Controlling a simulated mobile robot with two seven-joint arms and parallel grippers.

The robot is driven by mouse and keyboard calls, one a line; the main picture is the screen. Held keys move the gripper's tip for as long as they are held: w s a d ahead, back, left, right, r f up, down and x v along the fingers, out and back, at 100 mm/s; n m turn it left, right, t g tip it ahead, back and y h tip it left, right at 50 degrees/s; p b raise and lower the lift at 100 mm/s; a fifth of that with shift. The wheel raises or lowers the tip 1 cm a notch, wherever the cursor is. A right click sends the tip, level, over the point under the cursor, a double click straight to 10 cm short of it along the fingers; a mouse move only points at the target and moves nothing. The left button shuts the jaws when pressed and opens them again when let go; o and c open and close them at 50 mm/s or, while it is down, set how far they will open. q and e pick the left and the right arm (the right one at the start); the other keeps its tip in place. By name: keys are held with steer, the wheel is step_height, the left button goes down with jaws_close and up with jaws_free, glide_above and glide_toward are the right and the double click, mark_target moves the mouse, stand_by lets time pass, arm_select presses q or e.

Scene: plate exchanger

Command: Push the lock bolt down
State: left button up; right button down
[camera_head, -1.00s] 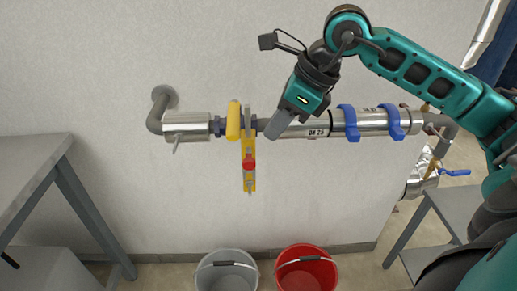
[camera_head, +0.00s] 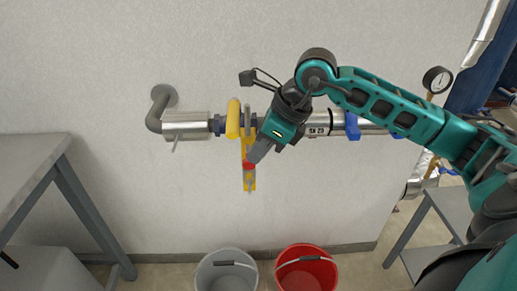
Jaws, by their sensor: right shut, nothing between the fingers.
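The lock bolt appears to be the small red piece (camera_head: 248,166) on the yellow bracket (camera_head: 248,183) that hangs below the valve; the gripper partly covers it. A yellow handle (camera_head: 232,119) stands at the top left of the bracket. My right gripper (camera_head: 252,157) is shut and empty. Its fingertips point down and left, at or just in front of the red piece; I cannot tell whether they touch. My left gripper is not in view.
A steel pipe (camera_head: 187,125) runs along the wall, with blue clamps (camera_head: 352,125) to the right. A grey bucket (camera_head: 226,271) and a red bucket (camera_head: 307,270) stand below. A grey table (camera_head: 30,175) is at the left.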

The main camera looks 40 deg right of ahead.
arm_select(q)
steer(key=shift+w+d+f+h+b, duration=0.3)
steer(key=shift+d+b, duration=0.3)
steer(key=shift+b, duration=0.4)
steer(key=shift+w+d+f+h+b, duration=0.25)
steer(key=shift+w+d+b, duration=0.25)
steer(key=shift+b, duration=0.5)
arm_select(e)
steer(key=shift+s+f, duration=0.1)
steer(key=shift+f, duration=2.3)
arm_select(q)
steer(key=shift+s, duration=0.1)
